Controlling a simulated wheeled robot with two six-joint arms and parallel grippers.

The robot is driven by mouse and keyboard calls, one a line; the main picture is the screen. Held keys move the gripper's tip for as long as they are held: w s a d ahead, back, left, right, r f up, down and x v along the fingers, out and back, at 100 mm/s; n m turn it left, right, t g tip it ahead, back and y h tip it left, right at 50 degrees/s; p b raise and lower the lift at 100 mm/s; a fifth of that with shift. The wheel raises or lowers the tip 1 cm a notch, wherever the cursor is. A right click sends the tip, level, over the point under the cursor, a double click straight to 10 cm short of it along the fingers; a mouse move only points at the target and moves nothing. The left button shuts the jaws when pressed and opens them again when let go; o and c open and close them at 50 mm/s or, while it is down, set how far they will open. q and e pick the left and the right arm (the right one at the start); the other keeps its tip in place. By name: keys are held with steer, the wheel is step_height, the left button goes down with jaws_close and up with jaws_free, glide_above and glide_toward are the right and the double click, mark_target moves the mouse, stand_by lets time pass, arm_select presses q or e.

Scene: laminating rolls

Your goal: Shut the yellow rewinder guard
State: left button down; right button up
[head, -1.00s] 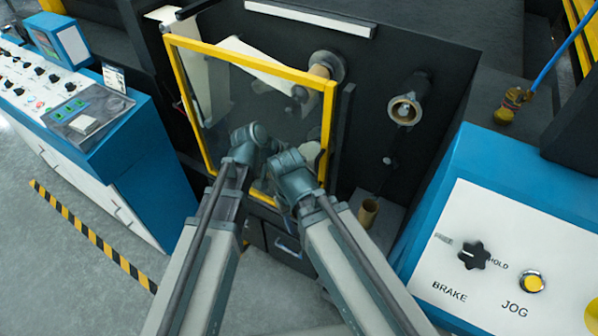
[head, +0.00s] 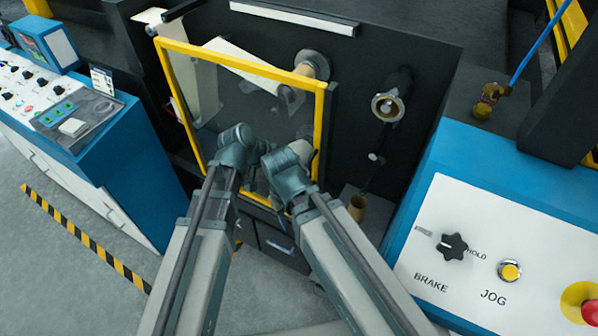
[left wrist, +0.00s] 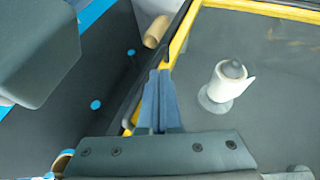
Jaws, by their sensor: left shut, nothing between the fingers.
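The yellow rewinder guard (head: 240,65) is a yellow frame around a clear panel, in front of the dark machine face in the head view. Its right edge is close to a dark upright post; I cannot tell whether a gap remains. Its frame also shows in the left wrist view (left wrist: 262,9). My left gripper (left wrist: 157,78) is shut and empty, its fingertips beside the guard's yellow edge strip; contact is unclear. In the head view my wrists hide its fingers and the lower part of the guard. My right gripper's fingers are hidden behind my right wrist.
Behind the panel is a roll spindle (head: 312,65). Another spindle (head: 388,106) sticks out right of the guard. A blue control desk (head: 125,150) stands at left, and a blue brake panel (head: 470,265) at right. Striped floor tape (head: 85,240) crosses free floor at left.

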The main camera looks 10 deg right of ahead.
arm_select(q)
steer(key=s+a, duration=0.2)
steer(key=a, duration=0.9)
steer(key=shift+a+f, duration=0.1)
steer(key=shift+a, duration=0.05)
